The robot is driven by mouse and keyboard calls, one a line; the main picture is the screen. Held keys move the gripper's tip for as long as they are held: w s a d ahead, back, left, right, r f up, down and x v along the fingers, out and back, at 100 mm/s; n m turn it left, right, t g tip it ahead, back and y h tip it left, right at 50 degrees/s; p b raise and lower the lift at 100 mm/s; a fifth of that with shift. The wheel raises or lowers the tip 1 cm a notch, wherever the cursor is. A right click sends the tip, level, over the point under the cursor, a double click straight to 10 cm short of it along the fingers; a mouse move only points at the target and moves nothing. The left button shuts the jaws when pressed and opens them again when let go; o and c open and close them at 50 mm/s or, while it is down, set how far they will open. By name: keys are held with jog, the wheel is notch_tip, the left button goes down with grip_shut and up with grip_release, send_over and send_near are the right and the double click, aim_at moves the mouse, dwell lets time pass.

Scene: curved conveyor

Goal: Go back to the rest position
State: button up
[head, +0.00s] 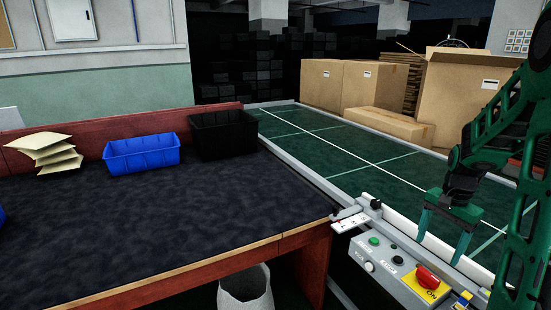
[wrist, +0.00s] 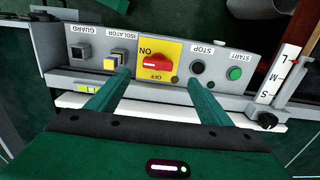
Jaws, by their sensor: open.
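My gripper (head: 443,248) is at the right of the head view, above the near edge of the green conveyor and close to the control panel (head: 390,270). Its two green fingers are spread apart with nothing between them. In the wrist view my gripper (wrist: 159,80) points at the panel, which appears upside down. The red rotary switch (wrist: 157,63) on its yellow plate lies just beyond and between the fingertips. The switch (head: 428,276) also shows in the head view, apart from the fingers. My arm stands at the right edge.
The green conveyor (head: 340,150) runs back to the left. A dark-topped table (head: 200,220) holds a blue bin (head: 142,154), a black bin (head: 222,135) and stacked envelopes (head: 45,150). Cardboard boxes (head: 368,90) stand behind the conveyor. A grey waste bin (head: 245,290) is below the table.

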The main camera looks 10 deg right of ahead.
jog(key=s+a+r+n, duration=0.3)
jog(key=s+a, duration=0.3)
jog(key=s, duration=0.5)
jog(key=s+a+r+n, duration=0.4)
jog(key=s+a, duration=0.2)
jog(key=s, duration=0.4)
jog(key=shift+s+a+n, duration=0.15)
jog(key=shift+s+n, duration=0.15)
jog(key=shift+s, duration=0.05)
jog(key=shift+w+f, duration=0.2)
jog(key=shift+w, duration=0.4)
